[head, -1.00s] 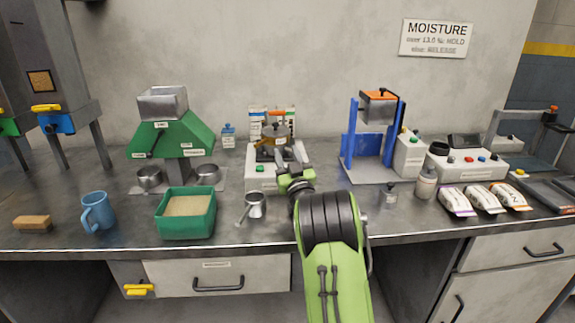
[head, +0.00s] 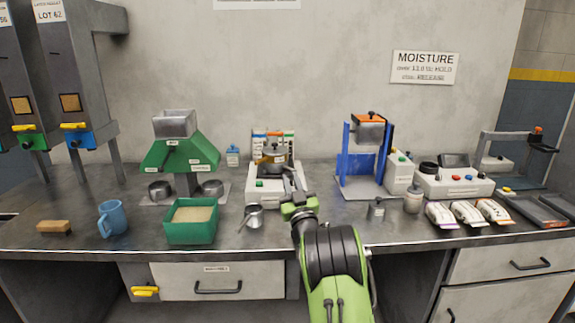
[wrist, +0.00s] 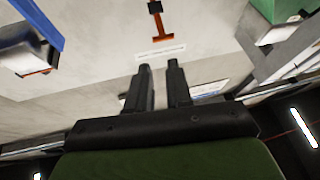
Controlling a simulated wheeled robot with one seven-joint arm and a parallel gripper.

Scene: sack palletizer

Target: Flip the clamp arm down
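The white tabletop device (head: 270,192) in the middle of the bench carries a dark round part with an orange-topped piece (head: 273,154). I take this to be the clamp, but its arm is small and partly hidden by my gripper. My gripper (head: 290,176) is in front of the device's right side, its fingers pointing toward it. In the wrist view my gripper (wrist: 159,66) shows two dark fingers with a narrow gap and nothing between them. An orange T-shaped piece with a dark block (wrist: 162,32) lies beyond the fingertips; I cannot tell if it is the clamp arm.
A blue frame stand (head: 358,165) is to the right, and a green hopper machine (head: 180,153) to the left. A green grain tray (head: 190,230), a metal scoop (head: 253,216) and a blue mug (head: 113,218) stand near the front edge. Sample packets (head: 468,213) lie at right.

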